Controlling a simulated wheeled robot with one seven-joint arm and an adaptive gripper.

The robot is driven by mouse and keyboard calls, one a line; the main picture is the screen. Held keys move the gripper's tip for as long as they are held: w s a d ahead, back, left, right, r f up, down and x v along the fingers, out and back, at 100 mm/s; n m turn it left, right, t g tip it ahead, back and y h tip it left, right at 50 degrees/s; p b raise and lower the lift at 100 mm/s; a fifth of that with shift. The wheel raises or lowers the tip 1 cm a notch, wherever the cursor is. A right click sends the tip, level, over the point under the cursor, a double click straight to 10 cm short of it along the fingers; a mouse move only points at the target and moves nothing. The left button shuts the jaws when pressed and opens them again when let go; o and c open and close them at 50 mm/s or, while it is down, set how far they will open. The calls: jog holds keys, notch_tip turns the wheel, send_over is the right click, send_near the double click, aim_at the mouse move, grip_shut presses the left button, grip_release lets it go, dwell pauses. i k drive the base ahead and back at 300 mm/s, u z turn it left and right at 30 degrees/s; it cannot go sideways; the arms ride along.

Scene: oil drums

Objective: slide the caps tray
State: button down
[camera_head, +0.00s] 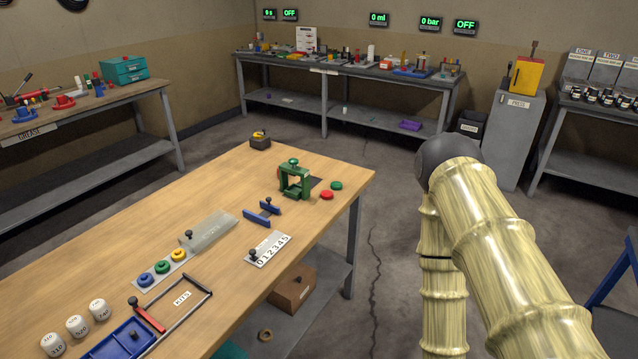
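On the wooden workbench, a pale strip-like tray (138,287) carries a blue ring-shaped cap (145,280), a green one (162,267) and a yellow one (179,255). A clear cover (212,230) with a dark knob adjoins its far end. A blue compartment tray (105,349) with a dark knob lies at the bottom left, cut by the picture edge. No label reading caps is legible, so I cannot tell for certain which is the caps tray. My arm, with a pale bamboo-like finish, rises at the right. My gripper is not in view.
White numbered cylinders (77,326) and a dark frame (185,298) are near the blue tray. A number plate (268,248), blue bracket (262,213) and green press (295,179) stand farther along. Bare wood lies left of the strip. Other benches line the walls.

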aim_at(294, 190)
jog(key=z, duration=0.05)
jog(key=i, duration=1.2)
jog(key=z, duration=0.2)
